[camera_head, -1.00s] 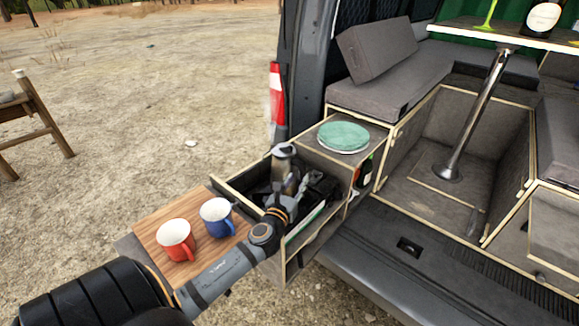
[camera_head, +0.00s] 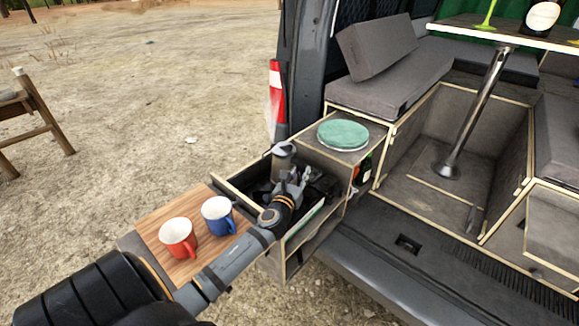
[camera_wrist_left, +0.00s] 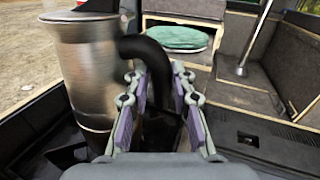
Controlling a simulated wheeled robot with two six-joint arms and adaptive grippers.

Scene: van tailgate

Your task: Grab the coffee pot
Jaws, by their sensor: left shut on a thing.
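The coffee pot (camera_head: 284,154) is a metal pot with a dark top and stands upright in the open drawer. In the left wrist view the pot (camera_wrist_left: 88,75) fills the left side, and its black curved handle (camera_wrist_left: 148,47) reaches down between my fingers. My left gripper (camera_head: 297,179) is over the drawer, just right of the pot body. Its fingers (camera_wrist_left: 160,85) are shut on the handle. The lower handle and the pot's base are partly hidden. My right gripper is not in view.
The drawer (camera_head: 237,194) has raised walls close around the pot and holds other dark items. A wooden board (camera_head: 160,215) in front carries a red mug (camera_head: 177,239) and a blue mug (camera_head: 216,215). Green plates (camera_head: 343,135) lie on the cabinet behind; a bottle (camera_head: 362,172) stands below.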

